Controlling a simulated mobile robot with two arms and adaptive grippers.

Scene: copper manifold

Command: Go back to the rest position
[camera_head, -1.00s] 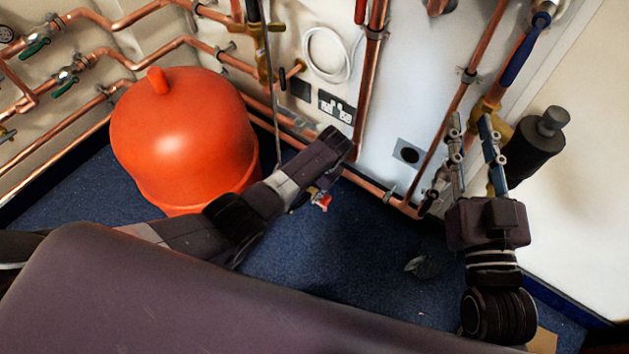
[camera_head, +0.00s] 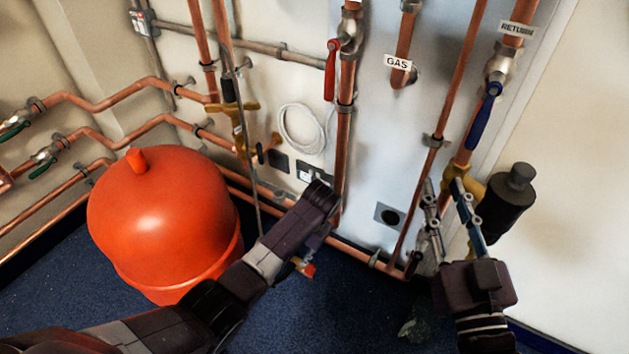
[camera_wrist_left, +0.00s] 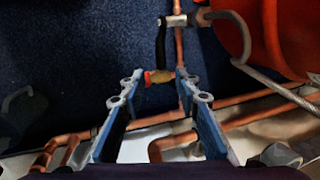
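My left arm comes in from the left in the head view and ends in front of the pipes, right of the orange-red tank (camera_head: 165,215). Its fingers are hidden there by the wrist. In the left wrist view my left gripper (camera_wrist_left: 153,88) has its two blue fingers apart with nothing held between them; a small valve with a red and a brass part lies beyond the fingertips. My right gripper (camera_head: 441,182) points up in front of the wall at the right, its two fingers apart, with nothing seen between them.
Copper pipes (camera_head: 344,160) run along the wall. A blue valve handle (camera_head: 482,115) and a black cylinder (camera_head: 508,200) are close to my right gripper. A red lever (camera_head: 330,70) hangs above my left wrist. Blue carpet (camera_head: 355,305) lies below.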

